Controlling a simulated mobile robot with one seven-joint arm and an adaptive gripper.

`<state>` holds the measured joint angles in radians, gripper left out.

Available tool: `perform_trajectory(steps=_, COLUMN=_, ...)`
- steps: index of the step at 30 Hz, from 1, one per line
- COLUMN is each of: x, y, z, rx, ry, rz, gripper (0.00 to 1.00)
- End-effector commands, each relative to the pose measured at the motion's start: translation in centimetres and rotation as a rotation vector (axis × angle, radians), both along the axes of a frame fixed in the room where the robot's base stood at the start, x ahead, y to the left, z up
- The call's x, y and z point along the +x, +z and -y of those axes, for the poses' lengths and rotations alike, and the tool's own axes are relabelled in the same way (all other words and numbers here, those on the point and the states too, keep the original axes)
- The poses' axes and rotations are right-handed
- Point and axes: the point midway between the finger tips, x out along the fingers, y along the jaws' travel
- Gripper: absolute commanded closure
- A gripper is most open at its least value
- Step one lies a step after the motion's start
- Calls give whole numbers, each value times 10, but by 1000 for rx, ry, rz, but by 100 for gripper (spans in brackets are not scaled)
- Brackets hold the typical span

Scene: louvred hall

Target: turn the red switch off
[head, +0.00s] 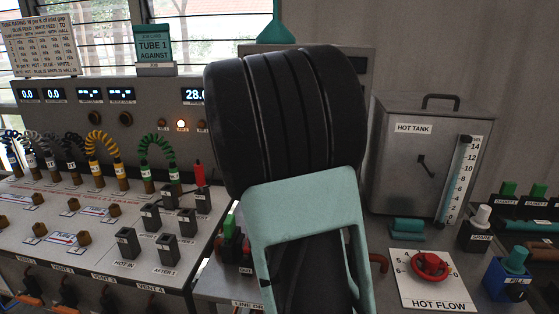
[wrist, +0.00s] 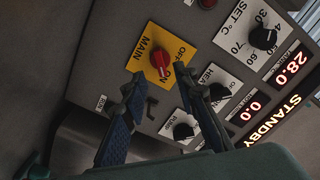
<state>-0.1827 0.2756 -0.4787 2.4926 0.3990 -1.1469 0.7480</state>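The red switch (wrist: 160,62) is a rotary knob on a yellow plate marked MAIN, OFF and ON, in the wrist view. A pale mark shows on its lower side, near the ON lettering; its exact setting is hard to read. My gripper (wrist: 159,77) is open, its two dark blue fingers pointing at the plate, one tip to each side of the knob's lower part in the picture. I see no contact, and cannot tell the depth gap. In the head view my arm hides the switch and the gripper.
Black knobs marked SET °C (wrist: 263,38), HEAT (wrist: 216,93) and PUMP (wrist: 183,131) sit close by. A display reads STANDBY (wrist: 280,119). In the head view, the hot tank (head: 415,165) and red HOT FLOW valve (head: 430,265) stand right of my arm; a cabled bench is left.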

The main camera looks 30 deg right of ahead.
Motion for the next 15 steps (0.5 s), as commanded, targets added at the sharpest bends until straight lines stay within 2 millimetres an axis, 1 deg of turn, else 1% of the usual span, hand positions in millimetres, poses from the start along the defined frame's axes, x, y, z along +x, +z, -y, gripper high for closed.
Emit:
perform_trajectory(steps=1, x=7, y=1, z=6, rx=-2, ry=-2, rz=5, gripper=73)
perform_trajectory(steps=12, x=49, y=2, z=37, rx=-3, ry=-1, rz=3, gripper=73)
perform_trajectory(steps=15, x=48, y=0, z=36, rx=-1, ry=-1, rz=5, gripper=73)
